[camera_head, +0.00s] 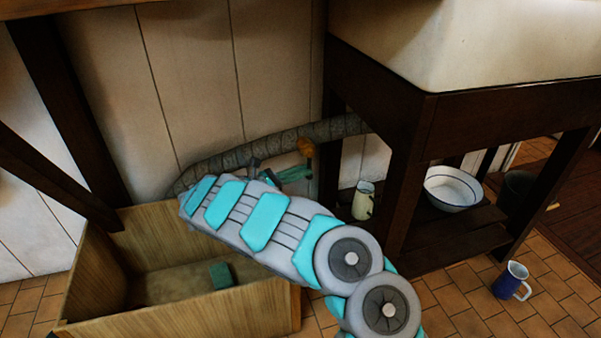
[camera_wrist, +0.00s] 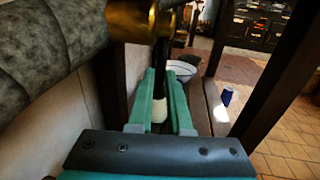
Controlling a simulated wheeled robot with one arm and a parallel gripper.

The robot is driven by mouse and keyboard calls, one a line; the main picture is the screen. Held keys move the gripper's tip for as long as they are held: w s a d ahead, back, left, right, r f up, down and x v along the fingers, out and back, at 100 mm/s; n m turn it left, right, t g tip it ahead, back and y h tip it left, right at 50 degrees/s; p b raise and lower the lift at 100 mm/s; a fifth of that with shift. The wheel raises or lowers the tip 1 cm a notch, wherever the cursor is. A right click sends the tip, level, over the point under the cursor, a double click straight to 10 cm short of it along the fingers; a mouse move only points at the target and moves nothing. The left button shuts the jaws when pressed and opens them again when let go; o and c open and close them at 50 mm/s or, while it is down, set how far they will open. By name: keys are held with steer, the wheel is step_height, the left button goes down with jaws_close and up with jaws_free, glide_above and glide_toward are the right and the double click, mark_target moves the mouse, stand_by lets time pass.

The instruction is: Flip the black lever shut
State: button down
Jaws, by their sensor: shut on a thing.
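A brass valve (camera_wrist: 138,20) sits on a thick grey wrapped pipe (camera_wrist: 45,50) at the top of the wrist view. The black lever (camera_wrist: 160,55) hangs down from the valve's right end, and its lower part is between my fingertips. My gripper (camera_wrist: 161,78) is shut on the lever. In the head view the valve (camera_head: 306,147) shows as a small orange-brown shape on the pipe (camera_head: 225,162), with my gripper (camera_head: 297,174) just below it. The lever cannot be made out there.
A wooden crate (camera_head: 180,322) holding a small green block (camera_head: 221,275) stands at left below my arm. A cream jug (camera_head: 364,200) and white basin (camera_head: 452,188) are on the low shelf under the sink (camera_head: 480,45). A blue mug (camera_head: 511,281) stands on the tiles.

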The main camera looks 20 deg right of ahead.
steer(key=c, duration=0.8)
jaws_free()
steer(key=shift+c, duration=0.2)
steer(key=s+a, duration=0.1)
steer(key=a, duration=0.6)
steer(key=shift+s+a, duration=0.25)
steer(key=shift+a, duration=0.05)
